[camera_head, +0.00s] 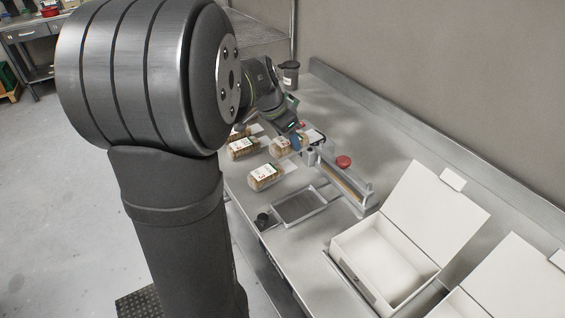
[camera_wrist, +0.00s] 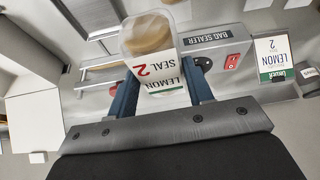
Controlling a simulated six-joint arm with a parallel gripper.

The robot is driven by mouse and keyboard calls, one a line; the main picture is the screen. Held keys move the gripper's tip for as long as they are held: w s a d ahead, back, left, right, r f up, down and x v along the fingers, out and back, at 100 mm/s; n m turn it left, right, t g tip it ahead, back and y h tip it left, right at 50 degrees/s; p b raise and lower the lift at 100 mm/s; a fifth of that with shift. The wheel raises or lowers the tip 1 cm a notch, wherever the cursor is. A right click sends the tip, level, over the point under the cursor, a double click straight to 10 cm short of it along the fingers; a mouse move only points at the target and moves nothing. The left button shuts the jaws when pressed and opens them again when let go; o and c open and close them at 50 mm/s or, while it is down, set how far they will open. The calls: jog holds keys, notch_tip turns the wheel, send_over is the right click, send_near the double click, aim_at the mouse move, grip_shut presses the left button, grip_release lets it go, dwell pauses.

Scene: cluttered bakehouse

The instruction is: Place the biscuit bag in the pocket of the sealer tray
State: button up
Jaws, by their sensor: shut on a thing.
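My gripper (camera_wrist: 160,92) is shut on a clear biscuit bag (camera_wrist: 148,42) with round biscuits and a white label reading LEMON, SEAL 2. In the wrist view the blue fingers grip its two sides, and it hangs in front of the grey bag sealer (camera_wrist: 220,62) with its red switch. In the head view my gripper (camera_head: 297,141) is at the far end of the sealer (camera_head: 340,181), partly hidden by my arm. The shallow grey sealer tray (camera_head: 299,206) lies nearer the camera, beside the sealer, and its pocket looks empty.
A LEMON 2 card (camera_wrist: 273,55) stands beside the sealer. An open white box (camera_head: 385,255) is right of the tray. A dark lidded cup (camera_head: 290,75) stands at the back.

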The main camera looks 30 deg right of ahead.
jog(key=s+a, duration=0.1)
jog(key=s, duration=2)
send_over(297, 207)
jog(key=shift+m, duration=0.4)
notch_tip(297, 207, down, 6)
jog(key=shift+f, duration=2.1)
jog(key=shift+f, duration=0.1)
jog(key=o, duration=1.1)
jog(key=shift+f, duration=0.1)
jog(key=v, duration=1.2)
jog(key=shift+w, duration=0.25)
